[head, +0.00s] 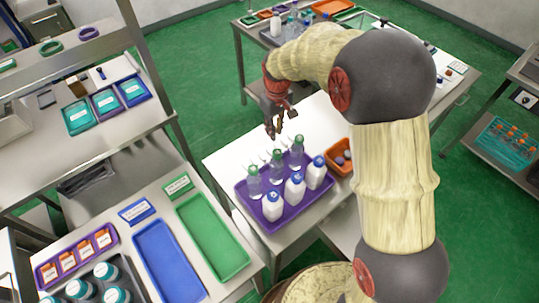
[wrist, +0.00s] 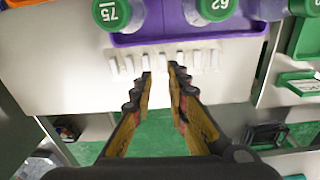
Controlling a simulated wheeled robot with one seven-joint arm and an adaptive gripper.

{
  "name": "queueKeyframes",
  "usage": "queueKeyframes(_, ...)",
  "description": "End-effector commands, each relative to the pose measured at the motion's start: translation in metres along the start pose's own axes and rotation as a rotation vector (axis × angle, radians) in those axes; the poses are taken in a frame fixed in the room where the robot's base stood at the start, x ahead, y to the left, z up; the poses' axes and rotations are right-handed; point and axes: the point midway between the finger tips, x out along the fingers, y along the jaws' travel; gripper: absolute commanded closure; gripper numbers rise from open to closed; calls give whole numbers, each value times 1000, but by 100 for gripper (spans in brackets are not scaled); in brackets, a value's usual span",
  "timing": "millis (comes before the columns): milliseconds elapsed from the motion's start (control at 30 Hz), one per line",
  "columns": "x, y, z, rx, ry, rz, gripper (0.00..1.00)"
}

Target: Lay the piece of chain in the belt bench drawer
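I cannot make out a piece of chain in either view. A dark, drawer-like recess (head: 86,178) shows under the steel bench at the left; I cannot tell whether it is the belt bench drawer. My gripper (head: 275,133) hangs above the far edge of the white table with the purple tray. In the wrist view my gripper (wrist: 160,68) has its two fingers apart, with a narrow gap at the tips and nothing held between them. A row of small white pieces (wrist: 185,60) shows just beyond the fingertips.
The purple tray (head: 241,190) holds green-capped bottles and blue-capped white bottles. An orange bin (head: 341,171) stands to its right. Blue (head: 168,262) and green (head: 213,237) trays lie on the left bench. A cluttered table (head: 262,42) stands behind. Green floor is open between the benches.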

Motion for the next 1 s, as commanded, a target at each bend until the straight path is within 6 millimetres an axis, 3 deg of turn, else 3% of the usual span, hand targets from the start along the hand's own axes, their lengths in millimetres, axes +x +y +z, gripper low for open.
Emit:
queueKeyframes(33, 19, -2, -6, -15, -14, -5, 84)
queueKeyframes(200, 51, -5, -18, -47, -38, -14, 84)
queueKeyframes(667, 89, -6, -20, -55, -41, -15, 84)
queueKeyframes(1000, 133, -6, -21, -54, -43, -16, 84)
